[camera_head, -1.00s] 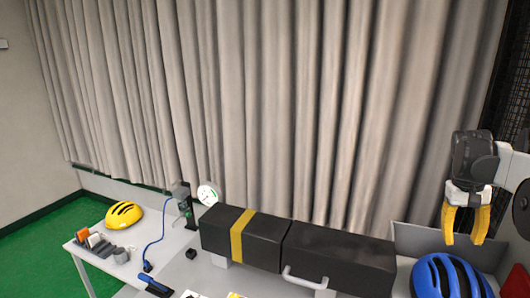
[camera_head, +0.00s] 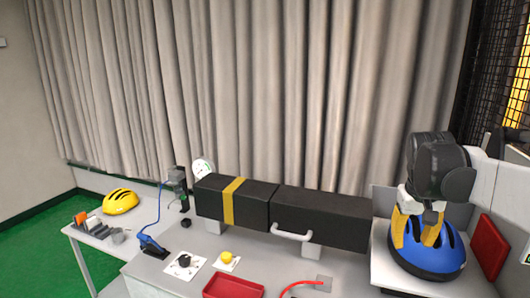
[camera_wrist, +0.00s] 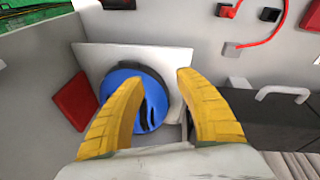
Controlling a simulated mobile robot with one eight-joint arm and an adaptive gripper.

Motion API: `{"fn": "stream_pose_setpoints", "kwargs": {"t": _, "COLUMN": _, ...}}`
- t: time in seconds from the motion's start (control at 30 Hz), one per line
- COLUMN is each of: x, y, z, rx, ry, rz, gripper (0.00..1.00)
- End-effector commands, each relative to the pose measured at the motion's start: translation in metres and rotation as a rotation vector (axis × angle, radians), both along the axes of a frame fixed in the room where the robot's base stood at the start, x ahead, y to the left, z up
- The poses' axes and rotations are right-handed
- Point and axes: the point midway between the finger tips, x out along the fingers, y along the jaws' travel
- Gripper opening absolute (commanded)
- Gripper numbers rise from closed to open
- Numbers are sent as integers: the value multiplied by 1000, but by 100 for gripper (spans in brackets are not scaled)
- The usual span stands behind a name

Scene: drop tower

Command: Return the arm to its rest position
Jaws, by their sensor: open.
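My gripper (camera_head: 420,232) has yellow fingers spread apart, with nothing held between them. In the head view it is at the right, in front of and over the blue helmet (camera_head: 430,262). In the wrist view my gripper (camera_wrist: 160,85) points down at the helmet (camera_wrist: 148,88), which shows between the fingers. I cannot tell whether the fingertips touch the helmet.
A long black box (camera_head: 325,218) with a handle stands left of my gripper. A red pad (camera_head: 489,248) leans at the right. A red tray (camera_head: 233,287), a yellow button (camera_head: 227,257) and a yellow helmet (camera_head: 120,201) are further left.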

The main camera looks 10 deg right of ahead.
Motion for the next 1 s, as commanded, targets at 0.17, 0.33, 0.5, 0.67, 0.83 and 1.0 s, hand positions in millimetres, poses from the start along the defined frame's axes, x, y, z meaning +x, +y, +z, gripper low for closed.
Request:
{"fn": "stream_pose_setpoints", "kwargs": {"t": 0.17, "x": -28, "y": 87, "z": -85, "rx": 3, "ry": -130, "rz": 109, "gripper": 41}}
{"fn": "stream_pose_setpoints", "kwargs": {"t": 0.33, "x": -66, "y": 163, "z": -170, "rx": 28, "ry": -271, "rz": 215, "gripper": 41}}
{"fn": "stream_pose_setpoints", "kwargs": {"t": 0.5, "x": -99, "y": 212, "z": -240, "rx": 65, "ry": -379, "rz": 288, "gripper": 41}}
{"fn": "stream_pose_setpoints", "kwargs": {"t": 0.67, "x": -114, "y": 232, "z": -271, "rx": 86, "ry": -430, "rz": 322, "gripper": 41}}
{"fn": "stream_pose_setpoints", "kwargs": {"t": 0.83, "x": -117, "y": 236, "z": -273, "rx": 91, "ry": -442, "rz": 327, "gripper": 41}}
{"fn": "stream_pose_setpoints", "kwargs": {"t": 1.0, "x": -117, "y": 235, "z": -272, "rx": 90, "ry": -441, "rz": 327, "gripper": 41}}
